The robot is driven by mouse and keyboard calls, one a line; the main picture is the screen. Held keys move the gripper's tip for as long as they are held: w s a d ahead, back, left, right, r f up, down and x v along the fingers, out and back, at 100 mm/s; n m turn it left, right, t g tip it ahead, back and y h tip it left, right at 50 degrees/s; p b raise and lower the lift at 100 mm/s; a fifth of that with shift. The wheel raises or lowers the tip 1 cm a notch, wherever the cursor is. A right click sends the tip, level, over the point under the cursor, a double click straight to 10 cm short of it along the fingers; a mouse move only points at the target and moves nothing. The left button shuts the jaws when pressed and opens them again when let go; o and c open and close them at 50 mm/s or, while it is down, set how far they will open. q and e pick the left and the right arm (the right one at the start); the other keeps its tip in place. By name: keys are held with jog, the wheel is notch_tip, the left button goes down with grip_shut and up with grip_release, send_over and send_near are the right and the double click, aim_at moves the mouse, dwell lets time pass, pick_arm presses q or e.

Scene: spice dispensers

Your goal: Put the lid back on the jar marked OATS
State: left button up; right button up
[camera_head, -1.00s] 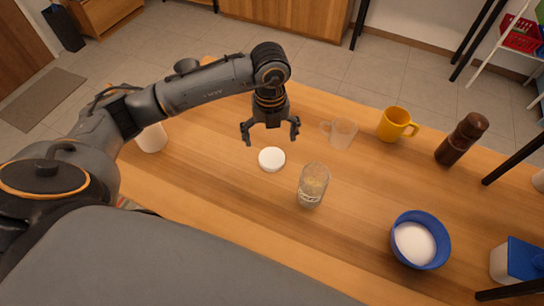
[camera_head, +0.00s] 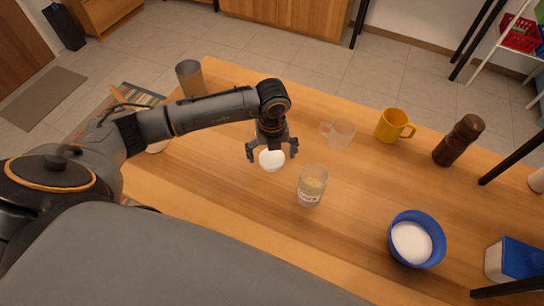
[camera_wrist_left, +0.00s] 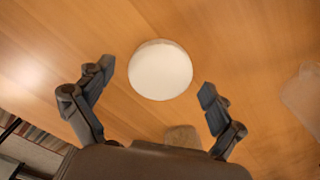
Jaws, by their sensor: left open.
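The white round lid (camera_head: 271,160) lies flat on the wooden table, left of the jar. The glass jar (camera_head: 311,186) stands upright without a lid, with pale contents and a label too small to read surely. My left gripper (camera_head: 272,153) is open, its fingers pointing down around the lid's place in the head view. In the left wrist view the lid (camera_wrist_left: 160,70) sits ahead of and between the spread fingertips (camera_wrist_left: 157,82), not touching either finger. My right gripper is not in view.
On the table (camera_head: 240,204) stand a clear mug (camera_head: 342,133), a yellow mug (camera_head: 391,125), a brown pepper mill (camera_head: 458,140), a blue bowl with white contents (camera_head: 417,239), and a blue-lidded container (camera_head: 512,260). A grey cup (camera_head: 190,78) stands at the far left. The front middle is clear.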

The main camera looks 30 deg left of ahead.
aim_at(272, 157)
pick_arm(q)
jog(key=shift+c, duration=0.2)
jog(key=c, duration=1)
jog(key=shift+c, duration=0.2)
notch_tip(272, 157, up, 10)
jog(key=b, duration=0.1)
